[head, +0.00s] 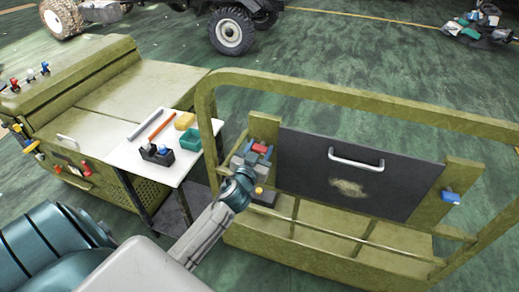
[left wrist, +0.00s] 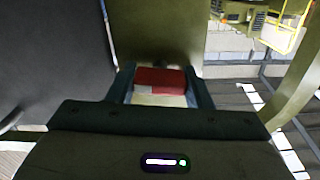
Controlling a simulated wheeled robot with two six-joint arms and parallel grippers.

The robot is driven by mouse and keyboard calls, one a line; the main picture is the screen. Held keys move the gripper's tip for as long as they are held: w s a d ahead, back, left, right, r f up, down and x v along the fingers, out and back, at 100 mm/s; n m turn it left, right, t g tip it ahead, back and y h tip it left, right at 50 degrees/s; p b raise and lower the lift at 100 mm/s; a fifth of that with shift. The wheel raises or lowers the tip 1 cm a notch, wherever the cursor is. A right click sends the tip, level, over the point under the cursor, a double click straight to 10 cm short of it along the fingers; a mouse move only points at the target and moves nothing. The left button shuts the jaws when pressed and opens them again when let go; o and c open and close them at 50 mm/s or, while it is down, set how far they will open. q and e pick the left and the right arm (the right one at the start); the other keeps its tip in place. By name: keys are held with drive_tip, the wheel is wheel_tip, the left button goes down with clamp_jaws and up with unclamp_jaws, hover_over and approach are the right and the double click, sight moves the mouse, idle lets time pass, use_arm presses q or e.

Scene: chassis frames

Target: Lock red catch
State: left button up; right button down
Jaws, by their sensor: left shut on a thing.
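The red catch (head: 261,149) is on the left olive post of the chassis frame, beside the upper left corner of a dark panel (head: 310,170). My left gripper (head: 256,158) is at this catch, shut on it. In the left wrist view the red catch (left wrist: 160,79) shows between the two fingers of the left gripper (left wrist: 160,90), with a pale part below it. The fingers hide part of the catch's base in the head view. My right gripper is not in view.
The panel has a white handle (head: 356,159) and a blue catch (head: 450,198) on its right post. An olive tubular frame (head: 365,95) arches over it. A white side table (head: 136,158) with several small items stands left, beside an olive cabinet (head: 150,88).

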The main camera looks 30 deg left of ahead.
use_arm(q)
drive_tip(key=m, duration=0.4)
drive_tip(key=m+p, duration=0.1)
drive_tip(key=m, duration=0.3)
drive_tip(key=shift+m+p, duration=0.3)
drive_tip(key=shift+m, duration=0.1)
drive_tip(key=m, duration=0.2)
drive_tip(key=shift+m+p, duration=0.35)
drive_tip(key=shift+m, duration=0.05)
drive_tip(key=m+p, duration=0.1)
drive_tip(key=m, duration=0.2)
drive_tip(key=shift+f+m, duration=0.1)
drive_tip(key=shift+m, duration=0.8)
drive_tip(key=o, duration=1)
drive_tip(key=shift+d, duration=0.1)
